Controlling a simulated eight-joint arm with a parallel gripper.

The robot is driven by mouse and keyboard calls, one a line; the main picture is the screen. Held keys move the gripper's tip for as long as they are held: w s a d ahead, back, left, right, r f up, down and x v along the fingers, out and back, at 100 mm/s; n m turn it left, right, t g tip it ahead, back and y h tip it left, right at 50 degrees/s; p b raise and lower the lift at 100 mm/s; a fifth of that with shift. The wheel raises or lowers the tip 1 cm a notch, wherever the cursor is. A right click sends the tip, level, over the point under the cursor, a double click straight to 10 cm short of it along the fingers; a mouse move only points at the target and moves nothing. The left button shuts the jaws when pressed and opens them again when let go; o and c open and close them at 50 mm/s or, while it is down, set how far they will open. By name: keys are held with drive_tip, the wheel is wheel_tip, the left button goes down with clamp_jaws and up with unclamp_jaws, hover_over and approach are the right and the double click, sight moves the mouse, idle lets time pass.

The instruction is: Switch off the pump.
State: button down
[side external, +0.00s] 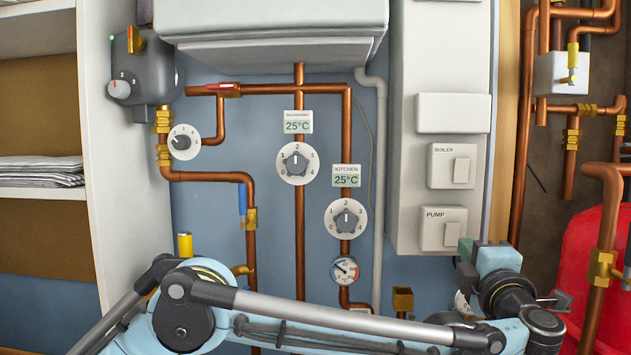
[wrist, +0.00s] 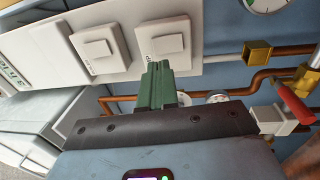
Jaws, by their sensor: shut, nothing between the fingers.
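The pump switch (side external: 443,229) is a white square plate labelled PUMP with a small rocker, at the lower end of the white panel. It also shows in the wrist view (wrist: 165,42), just beyond my fingertips. My gripper (side external: 466,248) is at the panel's lower right corner, close to the rocker; in the wrist view its green fingers (wrist: 158,72) are together, with nothing between them. The fingertips overlap the lower edge of the pump plate in the wrist view. I cannot tell whether they touch it.
The similar boiler switch (side external: 453,166) sits directly above the pump switch. Copper pipes with brass fittings and a red tank (side external: 597,262) stand to the right. Dials, including the kitchen dial (side external: 346,219), are on the blue wall to the left. A brass fitting (side external: 403,300) is below the panel.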

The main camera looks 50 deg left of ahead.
sight(453, 228)
drive_tip(key=shift+x, duration=2.9)
drive_tip(key=shift+w+a, duration=0.15)
drive_tip(key=shift+a, duration=0.05)
drive_tip(key=shift+d, duration=0.1)
drive_tip(key=s+d+r, duration=0.1)
drive_tip(key=s+d, duration=0.9)
drive_tip(key=shift+r, duration=0.4)
